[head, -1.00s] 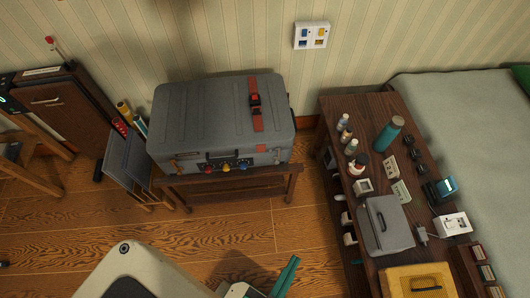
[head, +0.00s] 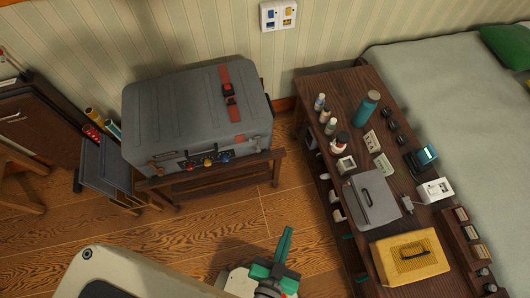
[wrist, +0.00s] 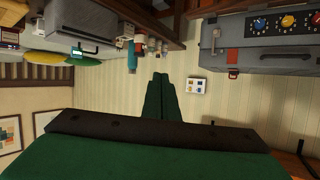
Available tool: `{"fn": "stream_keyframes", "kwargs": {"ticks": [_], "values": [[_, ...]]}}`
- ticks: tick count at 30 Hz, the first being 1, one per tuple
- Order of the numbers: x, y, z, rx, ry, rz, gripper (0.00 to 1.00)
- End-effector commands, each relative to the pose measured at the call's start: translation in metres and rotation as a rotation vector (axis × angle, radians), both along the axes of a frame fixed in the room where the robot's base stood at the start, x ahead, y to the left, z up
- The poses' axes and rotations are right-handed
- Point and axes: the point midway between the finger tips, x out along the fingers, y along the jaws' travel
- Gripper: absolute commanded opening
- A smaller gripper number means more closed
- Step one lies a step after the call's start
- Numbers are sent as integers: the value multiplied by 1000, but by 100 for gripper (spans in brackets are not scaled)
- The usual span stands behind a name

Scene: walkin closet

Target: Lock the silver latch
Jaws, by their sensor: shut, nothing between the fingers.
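A large grey case (head: 195,105) lies on a low wooden stand, its front facing me. A small latch-like fitting (head: 239,142) is at the right end of its front; in the wrist view, which is upside down, a silvery fitting with an orange part (wrist: 232,60) shows on the case front. I cannot tell whether it is locked. My gripper (head: 286,235) has green fingers, is shut and empty, and is in front of the case at lower centre, apart from it. Its fingertips also show in the wrist view (wrist: 160,76).
Coloured dials (head: 207,160) are on the case front. A red strap (head: 232,100) crosses its lid. A wooden table (head: 335,95) with bottles, a grey box (head: 372,202) and a yellow box (head: 410,258) stands at right. Open floor (head: 235,220) lies before the case.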

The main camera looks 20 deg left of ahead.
Motion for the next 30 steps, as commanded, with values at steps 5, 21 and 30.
{"fn": "stream_keyframes", "kwargs": {"ticks": [5, 21, 30], "values": [[42, -5, -68, 99, 123, -17, 0], [192, 40, -159, 472, 411, 198, 0], [262, 71, -126, 632, 468, 432, 0]]}}
